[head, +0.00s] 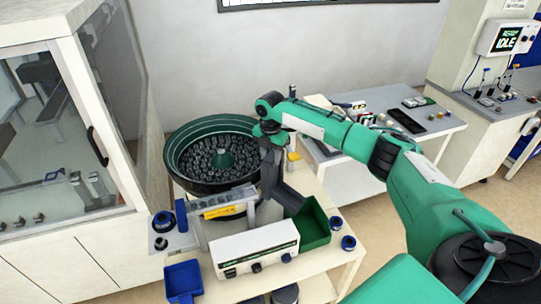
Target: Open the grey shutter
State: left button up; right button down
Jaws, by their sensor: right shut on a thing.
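A bowl feeder (188,139) with a green and black rim stands on the cream bench, filled with many small dark grey parts. In front of it runs a pale track with a yellow label (224,211). The grey shutter (268,212) appears as a small light grey piece at the right end of this track, partly covered by my gripper. My right gripper (272,198) comes down from above at that spot, shut on what looks like the shutter. Its fingertips are mostly hidden by its own dark grey body. My left gripper is not in view.
A white control box (254,249) with knobs stands just in front. A green bin (314,226) is right of it, and a blue bin (184,281) is front left. A glass-doored cabinet (50,140) closes off the left. A side table (385,125) with small items stands behind the arm.

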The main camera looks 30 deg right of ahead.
notch_tip(320, 180, up, 4)
jog(key=p, duration=0.2)
jog(key=shift+p, duration=0.35)
jog(key=shift+f, duration=0.1)
jog(key=c, duration=0.9)
grip_release()
jog(key=shift+r+b, duration=2)
jog(key=shift+r, duration=4.9)
jog(key=shift+f, duration=0.15)
